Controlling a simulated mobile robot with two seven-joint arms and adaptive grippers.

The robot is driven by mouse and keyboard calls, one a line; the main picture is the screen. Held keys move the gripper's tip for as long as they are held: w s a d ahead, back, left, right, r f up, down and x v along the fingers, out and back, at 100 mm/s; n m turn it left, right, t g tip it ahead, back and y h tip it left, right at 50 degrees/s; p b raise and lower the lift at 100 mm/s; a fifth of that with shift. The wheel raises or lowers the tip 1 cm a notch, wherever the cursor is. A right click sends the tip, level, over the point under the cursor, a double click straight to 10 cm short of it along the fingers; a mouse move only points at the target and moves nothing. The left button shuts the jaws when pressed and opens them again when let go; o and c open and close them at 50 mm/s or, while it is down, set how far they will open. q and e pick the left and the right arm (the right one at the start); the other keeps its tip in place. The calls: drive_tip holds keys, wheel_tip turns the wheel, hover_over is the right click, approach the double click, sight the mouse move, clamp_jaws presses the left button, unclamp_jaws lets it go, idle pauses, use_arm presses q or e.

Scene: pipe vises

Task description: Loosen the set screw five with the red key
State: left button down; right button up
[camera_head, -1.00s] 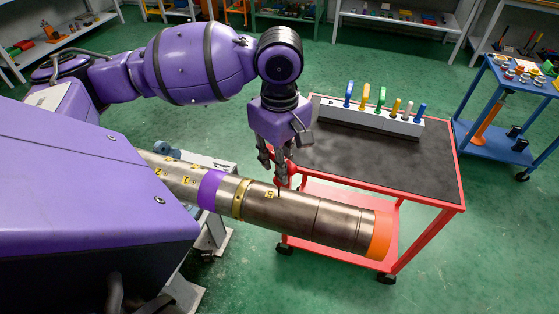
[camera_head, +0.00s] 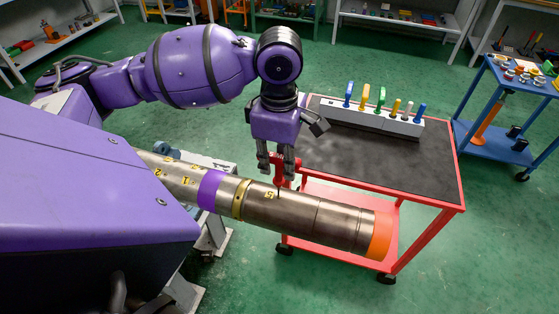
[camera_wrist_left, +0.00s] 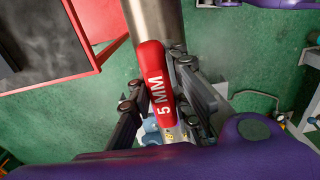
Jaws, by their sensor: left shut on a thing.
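A long metal pipe (camera_head: 320,215) runs from my purple body to the lower right, with a purple band, a brass collar and an orange end. A yellow 5 marks the pipe just right of the collar. My left gripper (camera_head: 280,170) is shut on the red key (camera_head: 279,172) above that mark. The key's shaft points down to the pipe by the 5; whether it sits in the screw is too small to tell. In the left wrist view the red handle (camera_wrist_left: 156,85) reads "5 MM" and lies between the fingers (camera_wrist_left: 162,105). My right gripper is not in view.
A red cart (camera_head: 430,192) with a dark top stands behind the pipe. A white rack (camera_head: 345,114) on it holds several coloured keys. A blue cart (camera_head: 495,140) is at the right. Shelves line the back, with green floor between.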

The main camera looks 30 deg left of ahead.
use_arm(q)
drive_tip(key=shift+r, duration=0.55)
drive_tip(key=m, duration=0.6)
drive_tip(key=shift+m, duration=0.3)
drive_tip(key=m, duration=1.7)
drive_tip(key=shift+a+m, duration=0.1)
drive_tip(key=shift+m, duration=0.2)
drive_tip(key=shift+s, duration=0.15)
drive_tip(key=shift+s+f, duration=0.1)
drive_tip(key=shift+f, duration=0.9)
idle(1.6)
